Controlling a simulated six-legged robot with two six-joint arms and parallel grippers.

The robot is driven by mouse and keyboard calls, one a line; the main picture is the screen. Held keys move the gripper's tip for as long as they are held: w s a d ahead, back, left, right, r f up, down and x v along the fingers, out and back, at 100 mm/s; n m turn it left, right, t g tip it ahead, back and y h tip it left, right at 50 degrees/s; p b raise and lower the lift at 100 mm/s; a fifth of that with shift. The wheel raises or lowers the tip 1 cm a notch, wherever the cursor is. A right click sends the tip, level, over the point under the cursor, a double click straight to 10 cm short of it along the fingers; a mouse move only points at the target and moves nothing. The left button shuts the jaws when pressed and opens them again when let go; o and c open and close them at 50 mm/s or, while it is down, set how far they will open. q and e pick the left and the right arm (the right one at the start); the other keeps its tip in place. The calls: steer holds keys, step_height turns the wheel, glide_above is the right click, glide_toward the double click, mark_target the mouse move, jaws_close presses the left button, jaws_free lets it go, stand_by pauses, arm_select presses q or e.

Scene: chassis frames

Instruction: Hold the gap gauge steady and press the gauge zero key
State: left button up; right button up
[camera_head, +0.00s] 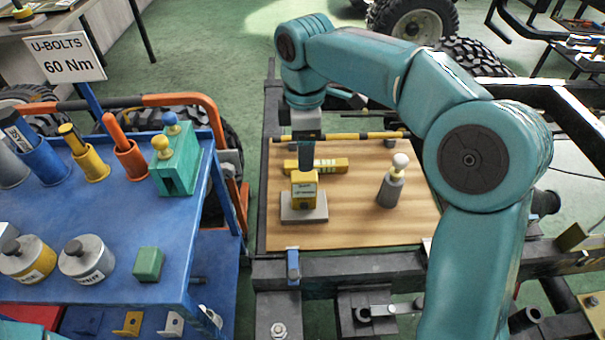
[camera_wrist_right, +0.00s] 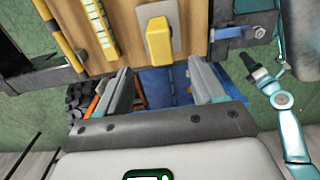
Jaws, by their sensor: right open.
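The yellow gap gauge (camera_head: 304,190), with a small pale label or display, stands upright on a grey block (camera_head: 304,212) on the wooden board. In the right wrist view the yellow gauge (camera_wrist_right: 158,40) lies beyond the fingertips, not between them. I cannot make out the zero key. My right gripper (camera_head: 307,155) points down just above or behind the gauge. Its two fingers are apart and empty in the wrist view (camera_wrist_right: 160,70). My left gripper (camera_wrist_right: 262,75) shows dark and small at the right of the wrist view; its fingers are unclear. It is not in the head view.
A yellow bar with pale marks (camera_head: 330,165) lies behind the gauge. A grey cylinder with a white knob (camera_head: 392,187) stands to its right. The wooden board (camera_head: 350,225) is clear in front. A blue cart (camera_head: 130,210) with tools and canisters stands left.

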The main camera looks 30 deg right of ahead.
mark_target(304, 176)
arm_select(q)
steer(key=shift+s+f+b, duration=0.25)
steer(key=shift+f+b, duration=0.75)
steer(key=shift+f, duration=0.2)
arm_select(e)
step_height(304, 176, down, 9)
steer(key=shift+f, duration=0.2)
steer(key=shift+a, duration=0.1)
steer(key=c, duration=1.1)
steer(key=shift+c, duration=0.2)
arm_select(q)
jaws_close()
stand_by(0.3)
